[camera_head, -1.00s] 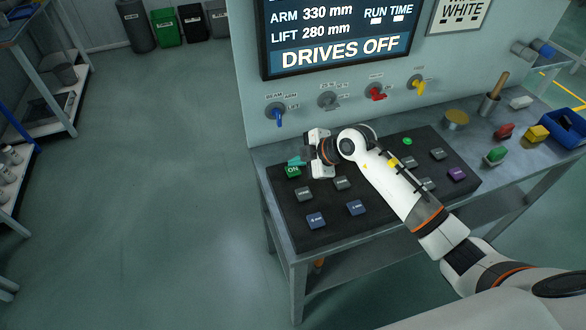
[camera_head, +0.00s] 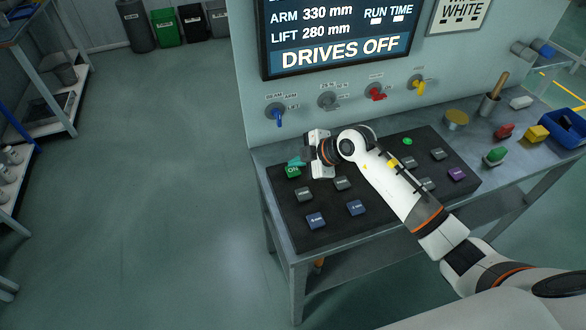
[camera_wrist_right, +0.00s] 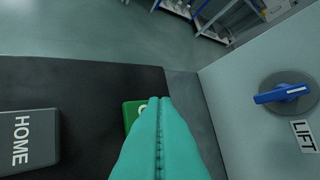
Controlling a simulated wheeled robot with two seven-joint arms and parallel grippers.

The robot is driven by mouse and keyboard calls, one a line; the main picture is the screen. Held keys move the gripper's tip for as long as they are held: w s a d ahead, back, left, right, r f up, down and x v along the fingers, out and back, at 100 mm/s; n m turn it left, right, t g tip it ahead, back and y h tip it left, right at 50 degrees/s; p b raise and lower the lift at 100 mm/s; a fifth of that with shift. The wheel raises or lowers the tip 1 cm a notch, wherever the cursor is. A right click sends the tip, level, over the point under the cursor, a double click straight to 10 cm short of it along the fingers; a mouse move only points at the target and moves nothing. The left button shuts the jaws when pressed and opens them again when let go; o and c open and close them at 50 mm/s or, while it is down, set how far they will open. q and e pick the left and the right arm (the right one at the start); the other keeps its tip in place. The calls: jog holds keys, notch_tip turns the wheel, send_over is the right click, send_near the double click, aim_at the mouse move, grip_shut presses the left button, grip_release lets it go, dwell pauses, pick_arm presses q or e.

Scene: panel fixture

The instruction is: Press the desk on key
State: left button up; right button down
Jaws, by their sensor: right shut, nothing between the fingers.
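The green ON key (camera_head: 293,172) sits at the far left corner of the black key panel (camera_head: 285,203). My right gripper (camera_head: 296,161) is shut and empty, its teal fingertips right at the far edge of this key. In the right wrist view the shut teal fingers (camera_wrist_right: 158,105) cover most of the green key (camera_wrist_right: 130,112), with only its left part showing. I cannot tell whether the tips touch the key or hover just above it. The screen (camera_head: 340,40) above reads DRIVES OFF. My left gripper is out of view.
A grey HOME key (camera_wrist_right: 28,140) lies beside the ON key. Two blue keys (camera_head: 316,220) sit nearer the front. The upright panel behind carries a blue LIFT knob (camera_head: 279,116) and other knobs. A green block (camera_head: 496,154) and a blue bin (camera_head: 566,130) are at the right.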

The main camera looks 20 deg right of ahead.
aim_at(297, 172)
jog(key=shift+f, duration=0.3)
jog(key=shift+f, duration=0.5)
dwell(0.5)
dwell(0.4)
jog(key=shift+r+p, duration=0.9)
jog(key=shift+p, duration=0.25)
notch_tip(297, 172, up, 5)
jog(key=p, duration=0.5)
jog(key=shift+r+p, duration=0.1)
jog(key=shift+p, duration=0.3)
